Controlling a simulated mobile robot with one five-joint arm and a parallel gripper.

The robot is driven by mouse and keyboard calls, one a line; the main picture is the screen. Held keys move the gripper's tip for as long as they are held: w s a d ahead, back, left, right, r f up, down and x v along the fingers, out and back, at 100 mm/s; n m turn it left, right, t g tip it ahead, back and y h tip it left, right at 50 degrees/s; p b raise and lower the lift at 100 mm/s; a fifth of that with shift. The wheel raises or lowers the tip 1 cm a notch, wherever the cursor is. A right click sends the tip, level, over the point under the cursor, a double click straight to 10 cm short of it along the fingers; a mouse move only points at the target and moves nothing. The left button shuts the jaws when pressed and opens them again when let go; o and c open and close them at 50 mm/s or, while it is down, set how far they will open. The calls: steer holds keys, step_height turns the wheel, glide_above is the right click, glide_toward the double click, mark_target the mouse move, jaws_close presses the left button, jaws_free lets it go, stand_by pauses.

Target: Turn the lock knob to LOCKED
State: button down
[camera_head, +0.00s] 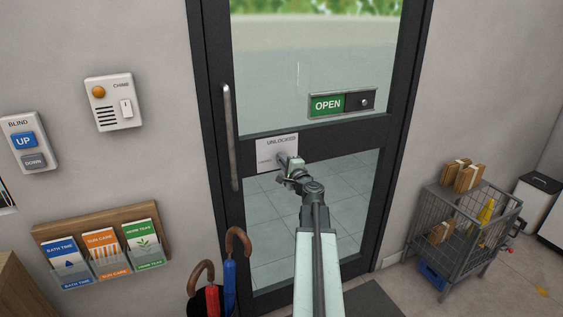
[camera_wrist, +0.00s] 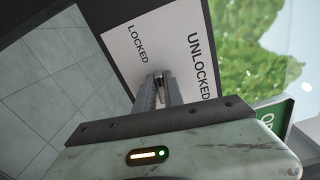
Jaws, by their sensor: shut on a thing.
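The lock plate (camera_head: 268,152) is a white square on the door's dark middle rail, and it fills the upper middle of the wrist view (camera_wrist: 181,44). It bears the words UNLOCKED and LOCKED. My gripper (camera_head: 283,160) reaches the plate's lower right part in the head view. In the wrist view its fingers (camera_wrist: 158,88) are shut on the lock knob (camera_wrist: 157,76), a small metal piece. The fingers hide most of the knob, so I cannot tell clearly which word it points to.
An OPEN slide sign (camera_head: 327,105) sits on the glass above right, and a long door handle (camera_head: 230,138) stands left of the plate. Umbrellas (camera_head: 229,270) stand below left. A wire cart (camera_head: 461,232) with parcels stands right. The wall holds chime (camera_head: 113,102) and blind (camera_head: 29,143) panels.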

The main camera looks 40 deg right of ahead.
steer(key=shift+w+n, duration=0.25)
steer(key=shift+n, duration=0.35)
steer(key=c, duration=1.7)
jaws_free()
steer(key=shift+o, duration=1.3)
steer(key=shift+s+a+r, duration=0.1)
steer(key=shift+r, duration=0.1)
steer(key=shift+f, duration=0.1)
steer(key=shift+f, duration=0.15)
steer(key=shift+s, duration=0.15)
